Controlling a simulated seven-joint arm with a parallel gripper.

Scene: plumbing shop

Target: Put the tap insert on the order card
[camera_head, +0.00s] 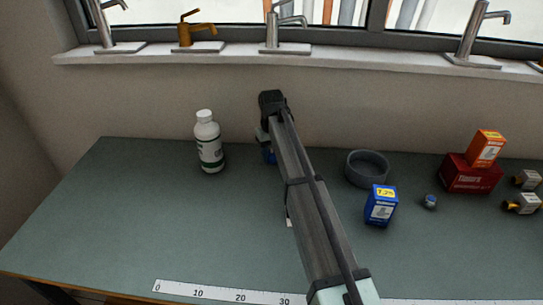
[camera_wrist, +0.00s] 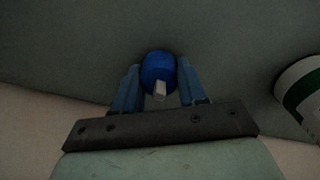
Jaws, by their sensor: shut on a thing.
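The tap insert (camera_wrist: 158,72), a round blue piece with a pale square stem, is between the fingers of my gripper (camera_wrist: 157,85) in the wrist view. The fingers are shut on it. In the head view, my gripper is mostly hidden behind my arm, left of the table's middle, and a bit of blue (camera_head: 269,156) shows beside it. I cannot tell whether the insert touches the table. A small white edge (camera_head: 289,222) shows beside my arm. It may be the order card, but my arm hides the rest.
A white bottle (camera_head: 209,145) stands left of my gripper. To the right are a grey ring (camera_head: 367,168), a blue box (camera_head: 381,205), a small blue part (camera_head: 430,201), red and orange boxes (camera_head: 471,174) and brass-ended fittings (camera_head: 523,203). A ruler (camera_head: 215,294) lies along the front. The left front is clear.

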